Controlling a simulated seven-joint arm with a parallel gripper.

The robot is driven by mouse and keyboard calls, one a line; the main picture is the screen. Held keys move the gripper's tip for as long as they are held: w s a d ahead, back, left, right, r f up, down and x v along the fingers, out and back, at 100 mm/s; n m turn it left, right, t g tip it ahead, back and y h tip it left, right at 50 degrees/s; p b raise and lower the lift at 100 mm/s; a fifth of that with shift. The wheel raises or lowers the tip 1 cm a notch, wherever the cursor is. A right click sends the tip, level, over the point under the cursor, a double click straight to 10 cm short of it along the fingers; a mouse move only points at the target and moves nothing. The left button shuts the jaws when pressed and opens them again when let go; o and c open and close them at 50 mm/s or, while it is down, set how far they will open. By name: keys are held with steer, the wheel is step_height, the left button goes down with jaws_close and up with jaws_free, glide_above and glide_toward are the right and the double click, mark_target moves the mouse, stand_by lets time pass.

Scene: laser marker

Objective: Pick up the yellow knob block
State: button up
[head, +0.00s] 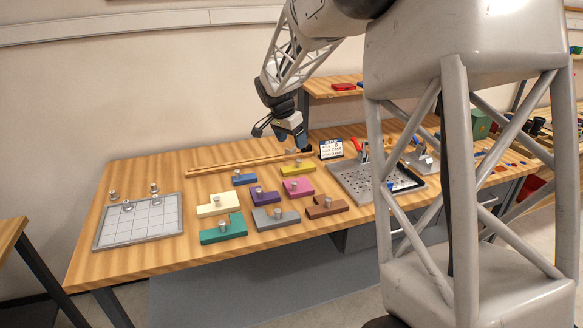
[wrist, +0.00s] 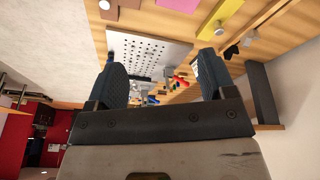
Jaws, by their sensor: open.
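The yellow knob block (head: 292,171) lies on the wooden table, at the back of the group of knob blocks, with a small metal knob on top. It also shows at the top right of the wrist view (wrist: 222,14), partly cut off by the frame edge. My gripper (head: 287,140) is above the back of the table, behind and a little left of the yellow block, apart from it. In the wrist view my gripper (wrist: 162,75) has its two dark fingers wide apart with nothing between them.
A pink block (head: 299,190), blue block (head: 244,179) and several others stand close by. A perforated metal plate (head: 358,184) with tools lies right, near a small sign (head: 331,149). A wooden strip (head: 235,165) runs behind. A gridded tray (head: 140,225) is at left.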

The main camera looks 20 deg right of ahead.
mark_target(298, 167)
steer(key=w+d+f+m, duration=0.1)
steer(key=w+d+f, duration=0.1)
steer(key=w+f, duration=0.2)
steer(key=w+d+f+m+h, duration=0.1)
steer(key=w+d+f+m, duration=0.1)
steer(key=w+f, duration=0.3)
steer(key=w+d+f+m, duration=0.2)
steer(key=w+f, duration=0.3)
steer(key=w, duration=0.4)
steer(key=shift+d+f+g, duration=0.25)
steer(key=shift+d+g, duration=0.1)
steer(key=shift+g, duration=0.05)
steer(key=shift+f, duration=0.1)
steer(key=shift+x, duration=1.2)
steer(key=shift+f, duration=0.1)
steer(key=shift+x, duration=2.55)
steer(key=shift+c, duration=0.2)
steer(key=c, duration=1)
